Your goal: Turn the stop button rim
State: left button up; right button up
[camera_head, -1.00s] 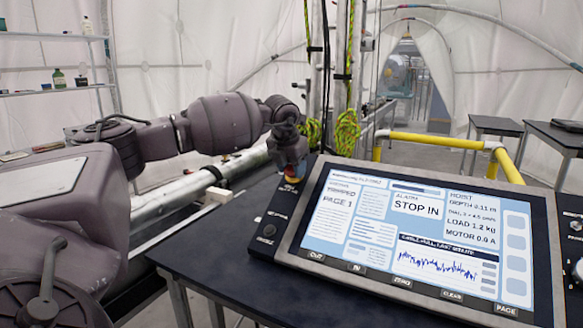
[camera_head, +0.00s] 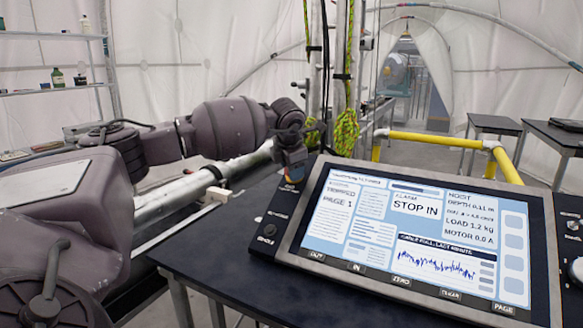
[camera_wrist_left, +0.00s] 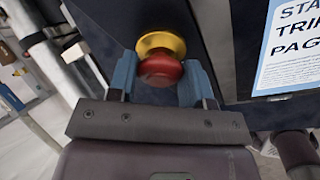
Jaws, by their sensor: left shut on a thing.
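The stop button shows in the left wrist view as a red cap (camera_wrist_left: 160,70) with a yellow collar (camera_wrist_left: 160,43) behind it, on the dark panel of the console. My left gripper (camera_wrist_left: 163,78) has one blue finger on each side of the red cap and is shut on its rim. In the head view the left gripper (camera_head: 294,172) is at the upper left corner of the console and hides most of the button. My right gripper is not in view.
The console screen (camera_head: 400,220) reads "STOP IN" and stands tilted on a dark table (camera_head: 200,250). A small knob (camera_head: 269,230) sits on the panel left of the screen. A yellow rail (camera_head: 430,140) runs behind the console. Ropes (camera_head: 346,130) hang behind the gripper.

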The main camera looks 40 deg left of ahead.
pick_arm(q)
jog(key=shift+m, duration=0.5)
jog(key=o, duration=0.9)
jog(key=shift+o, duration=0.2)
jog(key=p+v, duration=0.1)
jog(key=v, duration=1)
jog(key=shift+d, duration=0.15)
jog(key=shift+f, duration=0.1)
